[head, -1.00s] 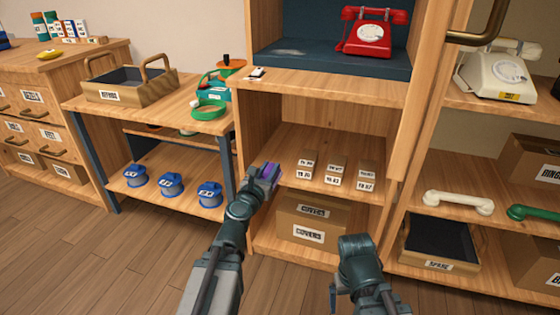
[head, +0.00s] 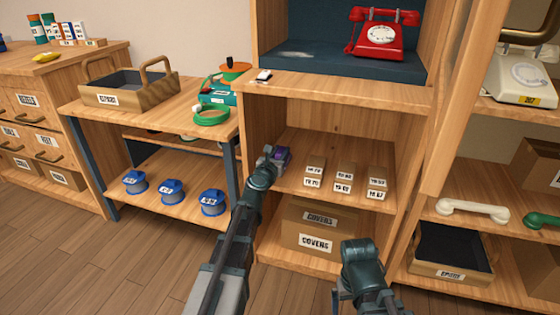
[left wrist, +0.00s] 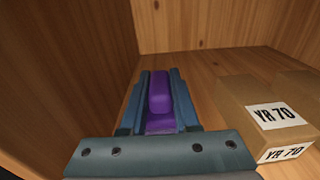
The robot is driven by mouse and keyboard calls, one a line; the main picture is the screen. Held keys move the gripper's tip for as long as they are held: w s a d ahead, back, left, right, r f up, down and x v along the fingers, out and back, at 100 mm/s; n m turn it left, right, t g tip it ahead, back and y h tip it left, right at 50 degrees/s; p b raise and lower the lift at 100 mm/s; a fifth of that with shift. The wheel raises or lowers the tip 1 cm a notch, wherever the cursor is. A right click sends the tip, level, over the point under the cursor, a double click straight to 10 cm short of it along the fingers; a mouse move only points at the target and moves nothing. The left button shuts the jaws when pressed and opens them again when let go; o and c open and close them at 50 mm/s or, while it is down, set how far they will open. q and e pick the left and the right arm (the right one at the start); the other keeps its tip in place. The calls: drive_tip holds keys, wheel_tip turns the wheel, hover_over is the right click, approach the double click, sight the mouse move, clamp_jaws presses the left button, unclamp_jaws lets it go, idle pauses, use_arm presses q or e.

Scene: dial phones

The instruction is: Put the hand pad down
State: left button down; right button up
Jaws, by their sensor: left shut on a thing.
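The hand pad is a small purple block (left wrist: 160,95). My left gripper (left wrist: 160,105) is shut on it, with a blue finger on each side. I cannot tell whether the pad touches the shelf board. My right gripper (head: 345,300) is low in front of the cabinet; its fingers are mostly hidden.
Several small cardboard boxes stand on this shelf; the nearest, marked YR 70 (left wrist: 262,115), is just right of the left gripper. The shelf's side wall (left wrist: 60,80) is close on the left. A COVERS box (head: 318,228) sits below. A red phone (head: 380,33) stands above.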

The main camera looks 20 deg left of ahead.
use_arm(q)
drive_tip(key=shift+f+b, duration=1.6)
drive_tip(key=shift+f, duration=0.15)
drive_tip(key=shift+f, duration=0.2)
drive_tip(key=c, duration=0.7)
unclamp_jaws()
drive_tip(key=shift+r, duration=0.1)
drive_tip(key=shift+o, duration=0.2)
drive_tip(key=shift+r, duration=0.1)
drive_tip(key=shift+s+r, duration=0.1)
drive_tip(key=shift+s, duration=0.1)
drive_tip(key=s, duration=1.1)
drive_tip(key=shift+s+a+r+p, duration=0.2)
drive_tip(key=shift+s+r+p, duration=0.05)
drive_tip(key=shift+s+p, duration=0.05)
